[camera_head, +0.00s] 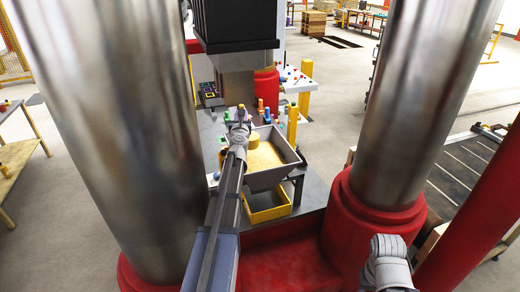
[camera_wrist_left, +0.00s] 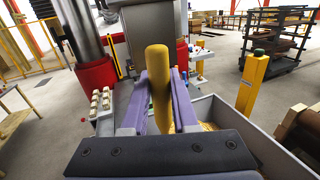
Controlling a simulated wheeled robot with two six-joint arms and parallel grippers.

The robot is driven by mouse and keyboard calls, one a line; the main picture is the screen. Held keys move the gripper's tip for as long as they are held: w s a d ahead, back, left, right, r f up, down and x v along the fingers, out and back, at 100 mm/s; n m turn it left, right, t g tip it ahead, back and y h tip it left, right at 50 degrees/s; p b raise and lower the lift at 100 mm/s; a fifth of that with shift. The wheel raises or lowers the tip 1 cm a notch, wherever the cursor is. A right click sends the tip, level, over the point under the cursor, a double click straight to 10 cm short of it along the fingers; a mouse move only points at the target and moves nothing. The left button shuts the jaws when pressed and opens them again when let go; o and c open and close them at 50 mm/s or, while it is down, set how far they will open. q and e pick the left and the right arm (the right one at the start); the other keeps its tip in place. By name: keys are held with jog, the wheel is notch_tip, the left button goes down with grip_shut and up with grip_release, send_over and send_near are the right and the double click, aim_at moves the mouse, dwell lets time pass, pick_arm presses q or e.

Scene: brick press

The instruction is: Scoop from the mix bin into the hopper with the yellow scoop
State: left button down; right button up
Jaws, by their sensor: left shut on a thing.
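My left gripper (camera_head: 238,125) reaches forward over the left edge of a grey, sloping-sided container (camera_head: 272,178) filled with yellow-tan mix. In the left wrist view its two purple fingers (camera_wrist_left: 162,100) are shut on the upright yellow handle of the scoop (camera_wrist_left: 158,75). In the head view, a round yellow part, seemingly the scoop (camera_head: 252,141), shows over the mix. Whether its bowl touches the mix is hidden. A yellow open box (camera_head: 268,214) stands below the grey container. I cannot tell which container is the hopper.
Two thick steel columns (camera_head: 118,110) with red bases flank the work area. A black press block (camera_head: 235,22) hangs behind the container. A yellow post (camera_wrist_left: 252,82) stands close by, right of the left gripper. Small coloured items stand on the grey table behind.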

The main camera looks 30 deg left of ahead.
pick_arm(q)
jog(key=shift+w+d+f+m+t+b, duration=0.15)
jog(key=shift+d+f+m+b, duration=0.3)
jog(key=shift+d+b, duration=0.1)
jog(key=shift+w+d+f+m+t+b, duration=0.15)
jog(key=shift+d+f+m+b, duration=0.15)
jog(key=shift+d+m+b, duration=0.15)
jog(key=shift+w+d+r, duration=0.1)
jog(key=shift+d+r, duration=0.05)
jog(key=shift+d, duration=0.05)
jog(key=shift+w+d+r+m, duration=0.15)
jog(key=shift+d+m, duration=0.25)
jog(key=shift+m, duration=0.05)
jog(key=shift+w+d+r+m, duration=0.1)
jog(key=shift+d+r+m, duration=0.05)
jog(key=shift+d+m, duration=0.3)
jog(key=shift+w+d+r+m+t, duration=0.1)
jog(key=shift+w+d+m+t, duration=0.1)
jog(key=shift+d+m, duration=0.35)
jog(key=shift+w+d+r+m+t, duration=0.1)
jog(key=shift+w+d+m+t, duration=0.1)
jog(key=shift+d+m, duration=0.3)
jog(key=shift+w+d+m+b, duration=0.2)
jog(key=shift+d+m, duration=0.3)
jog(key=shift+d, duration=0.05)
jog(key=shift+w+d+m+b, duration=0.2)
jog(key=shift+d+m, duration=0.25)
jog(key=shift+d, duration=0.05)
dwell(1.7)
